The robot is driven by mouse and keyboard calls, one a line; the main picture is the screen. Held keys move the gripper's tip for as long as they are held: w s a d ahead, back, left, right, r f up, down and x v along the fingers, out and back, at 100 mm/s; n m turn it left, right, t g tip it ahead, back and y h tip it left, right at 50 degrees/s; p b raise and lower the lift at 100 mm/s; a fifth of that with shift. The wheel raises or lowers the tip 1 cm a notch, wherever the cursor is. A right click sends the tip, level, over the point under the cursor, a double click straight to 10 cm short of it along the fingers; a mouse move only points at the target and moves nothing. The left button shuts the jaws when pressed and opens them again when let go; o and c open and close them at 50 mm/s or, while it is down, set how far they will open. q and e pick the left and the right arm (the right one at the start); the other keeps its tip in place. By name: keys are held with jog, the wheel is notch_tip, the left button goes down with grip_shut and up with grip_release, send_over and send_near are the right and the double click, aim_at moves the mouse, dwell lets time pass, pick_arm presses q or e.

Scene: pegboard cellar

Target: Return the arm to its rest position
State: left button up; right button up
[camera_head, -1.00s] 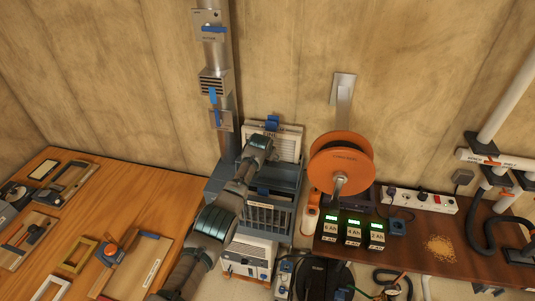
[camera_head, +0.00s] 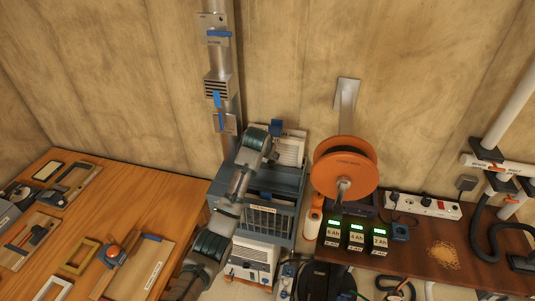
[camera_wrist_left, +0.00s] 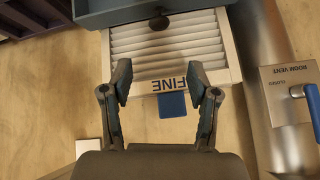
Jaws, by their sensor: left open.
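My left arm (camera_head: 240,188) comes in from the bottom left of the head view and reaches up in front of the blue-grey cabinet (camera_head: 281,187). Its fingers are hard to make out there. In the left wrist view my left gripper (camera_wrist_left: 163,88) is open, with nothing between its fingers. Beyond the fingers is a white slatted filter (camera_wrist_left: 165,42) labelled FINE, with a blue tab (camera_wrist_left: 172,105). The filter also shows in the head view (camera_head: 292,152), partly behind my arm. My right gripper is not in view.
A metal duct (camera_head: 229,75) with blue handles rises behind my arm. An orange reel (camera_head: 343,169) stands to the right. A wooden bench (camera_head: 160,190) with frames and tools is at left. A dark bench (camera_head: 410,240) with several lit chargers is at right.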

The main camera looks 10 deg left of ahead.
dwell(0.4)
pick_arm(q)
jog(key=s+a+f+g, duration=0.1)
jog(key=s+f, duration=1)
jog(key=f, duration=0.2)
jog(key=s+a+f+g, duration=0.1)
jog(key=s+a+f, duration=0.1)
jog(key=s+f, duration=0.9)
jog(key=s+a+f+n+g, duration=0.1)
jog(key=s+f, duration=0.2)
jog(key=s, duration=1.1)
jog(key=s+a+f+g, duration=0.1)
jog(key=s+f, duration=0.2)
jog(key=s, duration=1.2)
notch_tip(320, 180, down, 25)
jog(key=s+g+b, duration=0.1)
jog(key=s+a+f+g+b, duration=0.1)
jog(key=s+a+f, duration=0.2)
jog(key=s+f, duration=1.5)
jog(key=shift+f+g+b, duration=0.3)
jog(key=shift+f, duration=0.2)
